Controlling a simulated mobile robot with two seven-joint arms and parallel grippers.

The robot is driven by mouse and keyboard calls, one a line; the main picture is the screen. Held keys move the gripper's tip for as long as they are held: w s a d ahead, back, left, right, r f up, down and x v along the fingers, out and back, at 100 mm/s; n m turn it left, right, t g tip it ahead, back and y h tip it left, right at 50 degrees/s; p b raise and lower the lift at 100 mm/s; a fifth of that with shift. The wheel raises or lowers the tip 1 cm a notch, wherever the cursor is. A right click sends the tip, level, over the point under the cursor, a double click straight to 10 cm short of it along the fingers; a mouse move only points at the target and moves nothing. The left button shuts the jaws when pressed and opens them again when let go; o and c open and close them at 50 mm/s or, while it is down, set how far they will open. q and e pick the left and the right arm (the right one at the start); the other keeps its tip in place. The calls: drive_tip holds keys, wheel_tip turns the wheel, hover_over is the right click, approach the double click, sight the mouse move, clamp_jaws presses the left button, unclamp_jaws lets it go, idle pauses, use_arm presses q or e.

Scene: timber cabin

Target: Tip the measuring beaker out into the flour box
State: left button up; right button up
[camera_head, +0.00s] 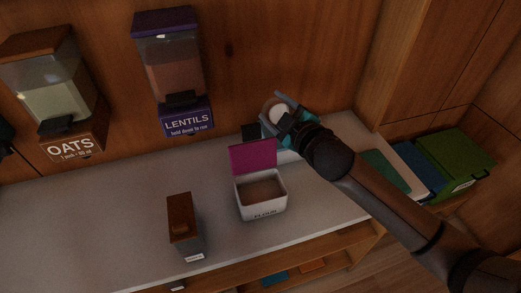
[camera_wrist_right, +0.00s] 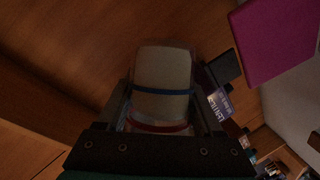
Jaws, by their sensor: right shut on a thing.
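The flour box (camera_head: 264,208) is a white box on the counter in the head view, with its magenta lid (camera_head: 254,157) standing open and a brownish inside showing. The lid also shows at the upper right of the wrist view (camera_wrist_right: 277,40). My right gripper (camera_head: 279,109) is shut on the measuring beaker (camera_head: 275,107), behind and to the right of the flour box. In the wrist view the clear beaker (camera_wrist_right: 163,85) sits between the fingers, with pale contents, a blue line and a red band. My left gripper is not in view.
A lentils dispenser (camera_head: 172,70) and an oats dispenser (camera_head: 45,85) hang on the wooden wall. A brown-lidded container (camera_head: 182,225) stands at the counter's front. Green and blue boxes (camera_head: 455,158) lie at the right. The counter (camera_head: 85,225) is clear at the left.

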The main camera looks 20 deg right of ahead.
sight(266, 108)
drive_tip(key=shift+r+n+t+b, duration=0.35)
drive_tip(key=shift+n+b, duration=0.35)
drive_tip(key=shift+b, duration=0.3)
drive_tip(key=shift+s+a+f+n+t+b, duration=0.1)
drive_tip(key=shift+f+n+t+b, duration=0.45)
drive_tip(key=shift+b, duration=1.25)
drive_tip(key=shift+f+n+t+b, duration=0.1)
drive_tip(key=shift+n+b, duration=0.85)
drive_tip(key=shift+b, duration=0.8)
drive_tip(key=shift+a+r, duration=0.1)
drive_tip(key=shift+r, duration=0.05)
drive_tip(key=shift+s+a+r+n+t, duration=0.35)
drive_tip(key=shift+a+n, duration=0.15)
drive_tip(key=shift+n, duration=0.3)
drive_tip(key=shift+s+a+r+n+t+y+b, duration=0.2)
drive_tip(key=shift+r+n+t+b, duration=0.1)
drive_tip(key=shift+n, duration=0.55)
drive_tip(key=shift+s+a+r+n+t+y+b, duration=0.1)
drive_tip(key=shift+a+r+n+t+y+b, duration=0.2)
drive_tip(key=shift+n, duration=0.6)
drive_tip(key=shift+s+a+r+n+t+y+b, duration=0.15)
drive_tip(key=shift+r+n+b, duration=0.2)
drive_tip(key=shift+n, duration=0.5)
